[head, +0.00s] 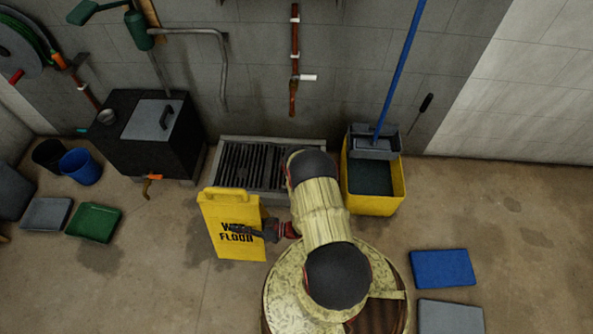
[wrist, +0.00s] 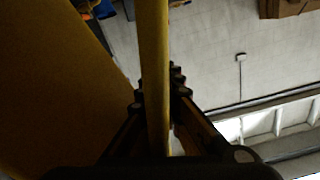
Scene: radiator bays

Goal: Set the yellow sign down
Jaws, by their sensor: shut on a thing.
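The yellow sign (head: 232,247) with dark "WET FLOOR" lettering is in front of the floor grate, left of my arm, in the head view. My gripper (head: 245,230) reaches it from the right and covers part of the lettering. In the wrist view, my gripper (wrist: 160,103) is shut on a thin yellow edge of the sign (wrist: 154,50), and a broad yellow panel fills the left side. The sign looks roughly upright. I cannot tell whether its bottom touches the floor.
A floor grate (head: 255,168) lies behind the sign. A yellow mop bucket (head: 377,205) stands right of my arm. A black tank (head: 140,150), blue bucket (head: 80,167) and green tray (head: 93,222) are at left. A blue mat (head: 442,268) lies at right.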

